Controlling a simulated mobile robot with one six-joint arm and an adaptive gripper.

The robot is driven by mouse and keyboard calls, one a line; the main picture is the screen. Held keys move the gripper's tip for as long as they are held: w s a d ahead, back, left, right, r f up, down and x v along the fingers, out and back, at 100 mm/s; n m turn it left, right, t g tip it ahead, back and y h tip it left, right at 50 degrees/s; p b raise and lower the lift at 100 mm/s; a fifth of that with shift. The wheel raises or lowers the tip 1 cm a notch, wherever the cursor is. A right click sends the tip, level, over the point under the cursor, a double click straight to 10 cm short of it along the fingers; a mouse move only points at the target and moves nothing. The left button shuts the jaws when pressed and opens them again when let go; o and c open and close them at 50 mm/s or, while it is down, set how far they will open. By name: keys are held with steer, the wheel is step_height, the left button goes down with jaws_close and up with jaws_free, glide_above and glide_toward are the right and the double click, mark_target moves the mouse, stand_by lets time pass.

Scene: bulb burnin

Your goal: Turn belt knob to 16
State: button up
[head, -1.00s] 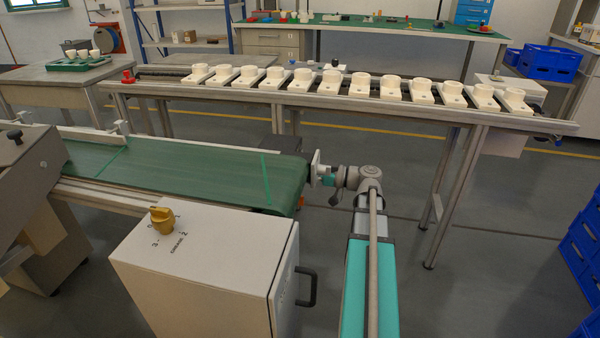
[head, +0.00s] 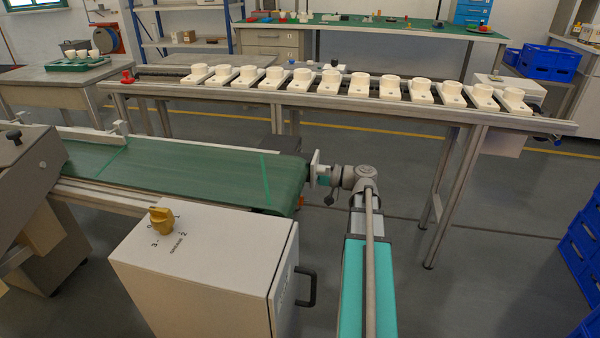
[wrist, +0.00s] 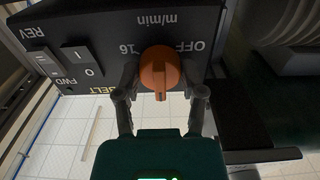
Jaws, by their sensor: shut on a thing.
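The belt knob (wrist: 158,68) is orange, on a dark panel (wrist: 100,35) that appears upside down in the wrist view. The marks "16" and "OFF" and the words "m/min" are printed around it. The knob's grip bar points down in the picture, towards my palm; I cannot tell which exact mark it is set to. My gripper (wrist: 161,84) has one finger on each side of the knob and is shut on it. In the head view my arm reaches the right end of the green conveyor belt (head: 190,178); the knob is hidden there.
Two rocker switches (wrist: 62,62), one marked FWD and REV, sit beside the knob. A white box (head: 205,265) with a yellow grease knob (head: 161,220) stands in front of the belt. A bench (head: 350,98) with white holders lies behind. Blue crates (head: 585,245) stand at right.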

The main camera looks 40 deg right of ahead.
steer(key=shift+m, duration=0.4)
steer(key=m, duration=0.9)
steer(key=shift+m, duration=0.3)
steer(key=m, duration=1)
steer(key=shift+m, duration=0.4)
steer(key=o, duration=1.1)
steer(key=shift+o, duration=0.2)
